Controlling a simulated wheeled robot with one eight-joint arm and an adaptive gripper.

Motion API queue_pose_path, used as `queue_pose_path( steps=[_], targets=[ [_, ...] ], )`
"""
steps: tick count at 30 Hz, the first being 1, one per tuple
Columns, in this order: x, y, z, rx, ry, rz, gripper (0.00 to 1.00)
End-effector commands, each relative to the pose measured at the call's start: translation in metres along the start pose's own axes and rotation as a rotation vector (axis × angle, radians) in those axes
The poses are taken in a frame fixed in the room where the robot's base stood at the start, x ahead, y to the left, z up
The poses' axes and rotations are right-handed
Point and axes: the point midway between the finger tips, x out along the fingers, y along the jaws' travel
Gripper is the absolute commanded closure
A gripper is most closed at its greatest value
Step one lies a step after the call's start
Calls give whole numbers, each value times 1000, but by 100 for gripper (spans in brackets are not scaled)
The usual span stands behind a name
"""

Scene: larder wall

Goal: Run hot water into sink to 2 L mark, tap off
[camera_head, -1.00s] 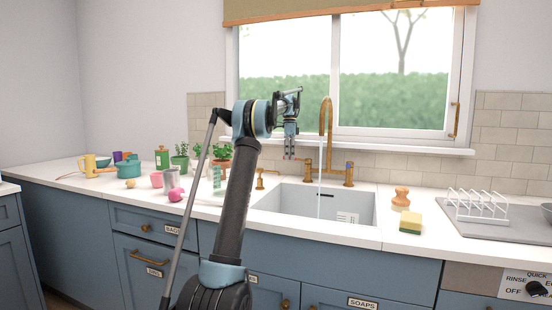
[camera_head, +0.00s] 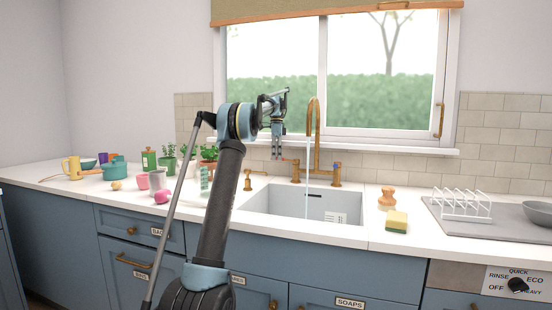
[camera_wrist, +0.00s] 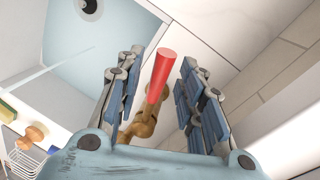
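The brass tap (camera_head: 316,125) stands behind the white sink (camera_head: 265,198), and a thin stream of water (camera_head: 307,188) falls from its spout. In the wrist view, the red hot handle (camera_wrist: 161,76) on its brass stem (camera_wrist: 139,127) lies between the two fingers of my gripper (camera_wrist: 157,85). The fingers stand apart with gaps on both sides of the handle. In the head view my gripper (camera_head: 277,153) points down at the tap's left valve. A marked white patch (camera_head: 336,218) shows in the sink; its markings are too small to read. The wrist view shows the pale blue sink floor (camera_wrist: 75,45) and drain (camera_wrist: 89,6); the water depth is unclear.
A soap dispenser (camera_head: 248,181) stands left of the tap, with potted herbs (camera_head: 208,153) and a pink ball (camera_head: 162,197) further left. A brush (camera_head: 387,197), a sponge (camera_head: 397,222) and a dish rack (camera_head: 462,206) are right of the sink. The window (camera_head: 335,75) is behind.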

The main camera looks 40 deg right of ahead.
Motion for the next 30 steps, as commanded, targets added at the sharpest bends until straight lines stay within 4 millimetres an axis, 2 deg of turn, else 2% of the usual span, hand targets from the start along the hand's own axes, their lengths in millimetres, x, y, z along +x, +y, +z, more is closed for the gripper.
queue_pose_path(
  steps=[8, 21, 30],
  targets=[
    [-9, 2, -1, 2, 0, 1, 65],
    [-68, 11, 1, 1, 1, 1, 65],
    [-92, 15, 2, 0, 1, 1, 65]
  ],
)
